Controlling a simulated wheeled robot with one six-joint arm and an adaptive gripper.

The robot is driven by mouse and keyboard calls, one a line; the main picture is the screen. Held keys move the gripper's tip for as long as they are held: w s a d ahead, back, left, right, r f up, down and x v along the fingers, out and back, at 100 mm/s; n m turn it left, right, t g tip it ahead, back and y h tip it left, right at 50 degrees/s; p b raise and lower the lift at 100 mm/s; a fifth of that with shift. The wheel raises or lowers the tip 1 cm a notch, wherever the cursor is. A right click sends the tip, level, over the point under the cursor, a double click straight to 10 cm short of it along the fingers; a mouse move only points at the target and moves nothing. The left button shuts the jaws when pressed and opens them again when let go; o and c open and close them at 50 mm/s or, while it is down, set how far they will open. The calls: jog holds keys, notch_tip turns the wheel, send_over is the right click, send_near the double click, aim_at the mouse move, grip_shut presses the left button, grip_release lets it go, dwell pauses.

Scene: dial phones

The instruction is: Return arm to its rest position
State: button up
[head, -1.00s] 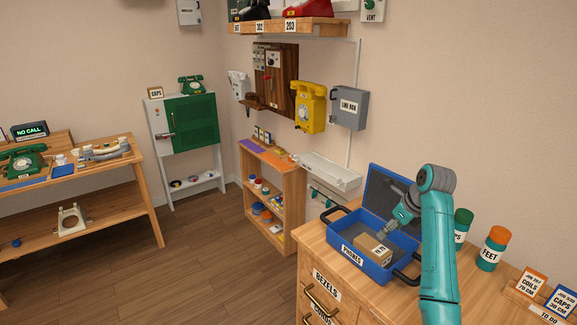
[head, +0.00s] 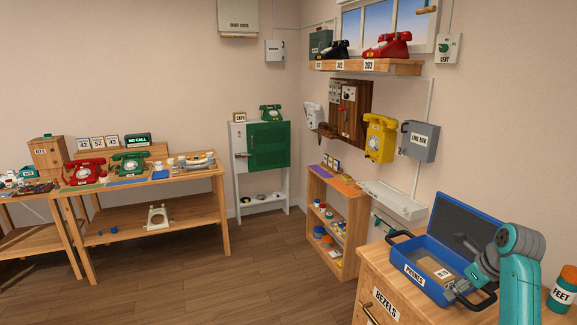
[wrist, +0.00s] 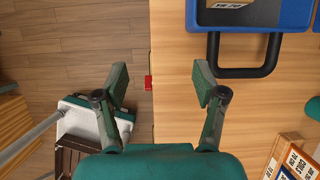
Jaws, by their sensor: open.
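My gripper (wrist: 160,83) is open and empty in the wrist view, its two fingers spread over the front edge of the wooden cabinet top. In the head view my gripper (head: 464,286) shows at the right, low by the blue case, partly hidden by my own teal arm. The open blue case (head: 408,250), labelled PHONES, stands on the cabinet with a brown cardboard box (head: 436,267) inside. The case also shows at the top right of the wrist view (wrist: 262,19), apart from the fingers, its black handle (wrist: 244,72) towards them.
The wooden cabinet (head: 371,275) carries an orange-capped FEET jar (head: 563,292) at the right. Cards (wrist: 297,160) stand at the wrist view's lower right. A low shelf (head: 346,235) and a workbench with phones (head: 210,183) stand to the left. Floor between them is clear.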

jog(key=s+a+f+n+t, duration=0.1)
jog(key=s+a+f+n, duration=0.15)
jog(key=f, duration=0.35)
jog(key=s+a+f+n+h, duration=0.1)
jog(key=a+f+n, duration=0.1)
jog(key=a+f, duration=0.35)
jog(key=s+a+f+n+t, duration=0.1)
jog(key=s+a+f+n, duration=0.1)
jog(key=f, duration=0.6)
jog(key=s+a+f+n+t+h, duration=0.1)
jog(key=s+a+f+n, duration=0.2)
jog(key=s+a+f, duration=0.3)
jog(key=s+a+f+n+t, duration=0.1)
jog(key=s+a+f+n, duration=0.25)
jog(key=s, duration=0.55)
jog(key=s+a+r+n+t, duration=0.25)
jog(key=s+a+n, duration=0.2)
jog(key=s, duration=0.55)
jog(key=s+a+r+n+t, duration=0.1)
jog(key=s+a+r+n, duration=0.3)
jog(key=s, duration=0.6)
jog(key=s+a+r+n+t, duration=0.1)
jog(key=s+r+n+t, duration=0.2)
jog(key=s+r+n, duration=0.7)
jog(key=s+r, duration=0.3)
jog(key=r, duration=0.2)
jog(key=shift+s+a+y, duration=0.3)
